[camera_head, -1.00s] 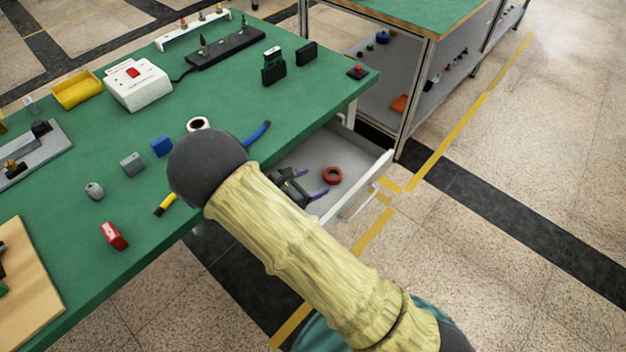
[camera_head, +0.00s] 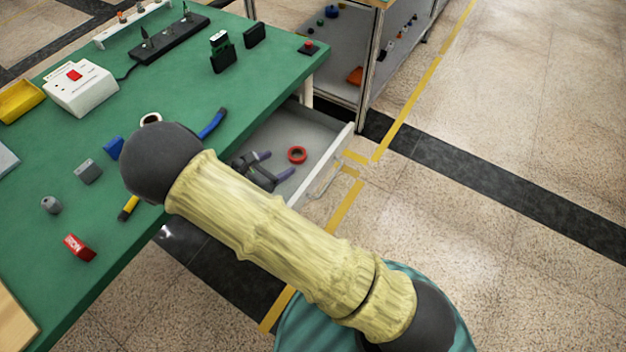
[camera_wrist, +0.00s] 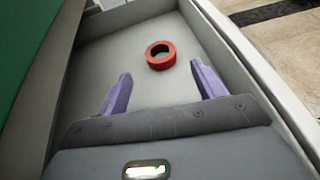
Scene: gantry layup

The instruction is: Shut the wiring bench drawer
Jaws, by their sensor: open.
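The wiring bench drawer (camera_head: 325,134) stands pulled out from under the green-topped bench (camera_head: 165,85). Its pale front with a bar handle (camera_head: 326,181) faces right. A red tape ring (camera_head: 297,155) lies on the drawer floor; it also shows in the wrist view (camera_wrist: 160,63). My gripper (camera_head: 273,164) is open and empty, with its two purple fingers over the inside of the drawer. In the wrist view the fingers (camera_wrist: 158,88) are wide apart, with the ring beyond them. My arm hides the near part of the drawer.
On the bench are a white box with a red switch (camera_head: 80,87), a black strip (camera_head: 168,38), a red block (camera_head: 79,248) and several small parts. A second bench (camera_head: 366,60) stands behind the drawer. The floor right of the drawer is clear.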

